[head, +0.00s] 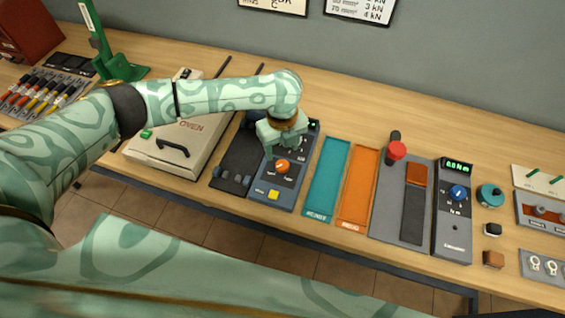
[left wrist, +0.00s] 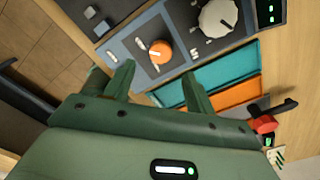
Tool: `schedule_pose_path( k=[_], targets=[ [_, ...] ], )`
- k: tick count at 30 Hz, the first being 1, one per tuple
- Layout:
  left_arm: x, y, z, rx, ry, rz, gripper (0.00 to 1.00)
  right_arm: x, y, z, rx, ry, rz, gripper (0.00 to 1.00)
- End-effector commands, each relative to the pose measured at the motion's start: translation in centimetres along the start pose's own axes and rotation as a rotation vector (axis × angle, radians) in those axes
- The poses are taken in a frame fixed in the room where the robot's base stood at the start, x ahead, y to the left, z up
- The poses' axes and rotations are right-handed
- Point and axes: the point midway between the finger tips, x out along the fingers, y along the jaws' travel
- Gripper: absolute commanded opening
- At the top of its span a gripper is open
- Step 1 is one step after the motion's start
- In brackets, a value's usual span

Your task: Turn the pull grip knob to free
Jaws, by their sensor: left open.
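My left gripper (head: 281,150) points down, open and empty, above the dark blue panel (head: 257,195). In the left wrist view its two fingers (left wrist: 158,74) stand apart. An orange knob (head: 282,167) on this panel lies just below and in front of the gripper. In the left wrist view the orange knob (left wrist: 160,52) shows beyond the gap between the fingertips, apart from them. It has small labels at either side, too small to read. A blue knob (head: 458,192) is on a display unit further right. I cannot read which knob is named pull grip. My right gripper is not in view.
A grey-white knob (left wrist: 217,18) is further back. Teal (head: 327,180) and orange (head: 358,187) trays lie to the right, then a red-topped lever (head: 396,151). A cream oven box (head: 180,140) stands left.

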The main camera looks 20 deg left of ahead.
Motion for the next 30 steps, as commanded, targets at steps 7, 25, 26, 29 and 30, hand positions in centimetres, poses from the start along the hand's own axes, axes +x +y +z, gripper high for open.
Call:
schedule_pose_path(
  k=[7,25,26,29,30],
  targets=[
    [5.5,0.0,-0.1,-0.001,0.001,0.0,0.55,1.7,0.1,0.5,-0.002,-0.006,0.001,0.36],
    [7.3,-0.1,0.0,-0.001,0.0,-0.002,0.27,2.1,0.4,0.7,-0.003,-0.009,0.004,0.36],
    [7.3,-0.1,0.0,-0.001,0.0,-0.002,0.19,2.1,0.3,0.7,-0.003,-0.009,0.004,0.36],
    [7.3,-0.1,0.0,-0.001,0.0,-0.002,0.1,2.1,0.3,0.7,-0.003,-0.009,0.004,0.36],
    [7.3,-0.1,0.0,-0.001,0.0,-0.002,0.1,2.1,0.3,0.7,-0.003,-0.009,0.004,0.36]
  ],
)
